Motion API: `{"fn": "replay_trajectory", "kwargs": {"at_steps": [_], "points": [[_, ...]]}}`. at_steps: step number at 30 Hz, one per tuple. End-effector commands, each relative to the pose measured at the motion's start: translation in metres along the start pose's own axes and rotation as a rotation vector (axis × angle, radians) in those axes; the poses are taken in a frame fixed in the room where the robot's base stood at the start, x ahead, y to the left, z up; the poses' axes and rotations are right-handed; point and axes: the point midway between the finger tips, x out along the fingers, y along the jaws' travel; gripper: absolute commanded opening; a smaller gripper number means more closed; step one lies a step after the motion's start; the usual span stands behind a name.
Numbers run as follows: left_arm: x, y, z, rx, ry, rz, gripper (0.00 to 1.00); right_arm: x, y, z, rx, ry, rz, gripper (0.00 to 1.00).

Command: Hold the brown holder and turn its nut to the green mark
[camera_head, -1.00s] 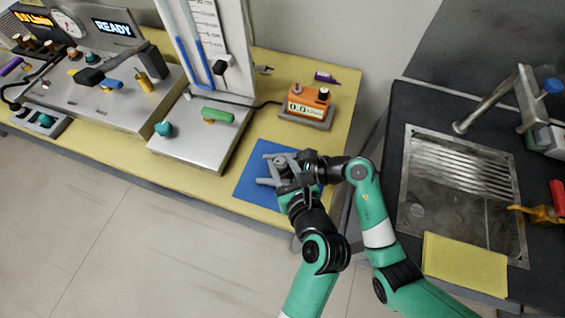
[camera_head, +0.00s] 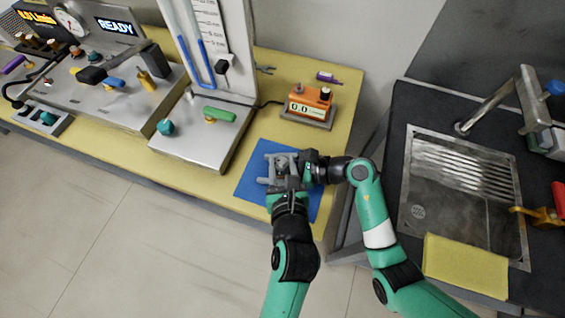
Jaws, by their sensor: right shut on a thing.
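Both my grippers meet above the blue mat (camera_head: 249,181) at the bench's front right corner. My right gripper (camera_head: 284,164) reaches in from the right and is shut on a small greyish part (camera_head: 283,161), probably the holder with its nut. Its brown body and any green mark are too small or hidden to make out. My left gripper (camera_head: 280,178) comes up from below, close to that part. Its grey fingers overlap the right gripper's in the picture, so its opening and any contact cannot be told.
An orange meter box (camera_head: 309,101) stands behind the mat. A steel stand with a green-handled valve (camera_head: 219,114) is to the left. A purple-capped item (camera_head: 327,77) lies at the back. A sink (camera_head: 465,195) and yellow cloth (camera_head: 466,264) are on the right counter.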

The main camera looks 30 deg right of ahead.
Motion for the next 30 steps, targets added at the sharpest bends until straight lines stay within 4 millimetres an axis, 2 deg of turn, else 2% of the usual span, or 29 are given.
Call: {"fn": "replay_trajectory", "kwargs": {"at_steps": [1, 2, 10, 14, 17, 27, 30], "points": [[0.0, -0.001, 0.0, 0.0, 0.0, -0.001, 0.5, 0.0, 0.0, 0.001, 0.0, -0.001, -0.001, 0.0], [0.0, -0.001, 0.0, 0.0, 0.0, -0.001, 0.55, 0.0, 0.0, 0.001, 0.0, -0.001, -0.001, 0.0], [0.0, 0.0, 0.0, -0.001, 0.0, 0.0, 0.55, 0.0, 0.0, 0.0, 0.0, -0.001, -0.001, 0.0], [-0.007, -0.001, 0.001, 0.0, -0.002, 0.0, 0.55, 0.0, 0.0, 0.0, 0.0, -0.001, -0.001, 0.0], [-0.022, -0.001, 0.0, 0.0, -0.003, -0.001, 0.55, 0.0, 0.0, 0.0, 0.0, -0.001, -0.001, 0.0], [-0.1, -0.001, 0.0, -0.001, -0.003, -0.004, 0.55, 0.0, 0.0, 0.0, 0.0, -0.001, -0.001, 0.0], [-0.113, -0.001, 0.0, -0.001, -0.001, -0.002, 0.55, 0.0, 0.0, 0.0, 0.0, -0.001, -0.001, 0.0]]}}
